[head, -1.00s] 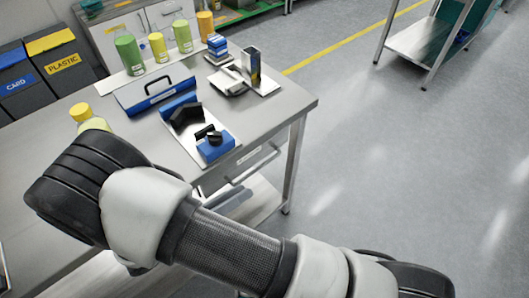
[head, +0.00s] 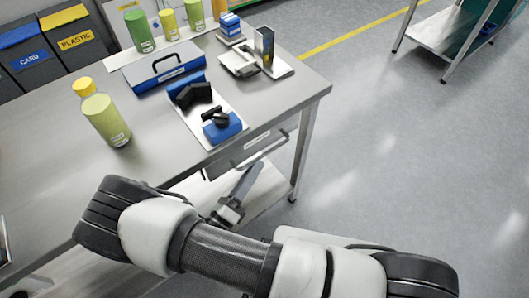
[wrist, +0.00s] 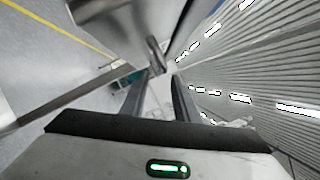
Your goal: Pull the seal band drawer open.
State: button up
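The drawer (head: 236,159) is set under the front edge of the grey workbench, with a small label on its front and a bar handle (head: 277,146). It looks shut. My gripper (head: 254,170) reaches up from below toward the handle in the head view. In the wrist view my gripper (wrist: 158,82) has its two fingers apart, with nothing visible held between them. A blurred grey bar (wrist: 156,55), seemingly the handle, shows just beyond the fingertips. I cannot tell whether the fingers touch it.
On the workbench (head: 60,150) stand a green bottle with a yellow cap (head: 105,118), a blue-and-grey case (head: 160,78), and a plate with blue and black parts (head: 207,115). A lower shelf (head: 265,190) lies beneath.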

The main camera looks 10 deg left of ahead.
aim_at(265, 153)
jog(key=x, duration=0.6)
jog(key=shift+w+r, duration=0.1)
jog(key=shift+c, duration=0.4)
grip_shut()
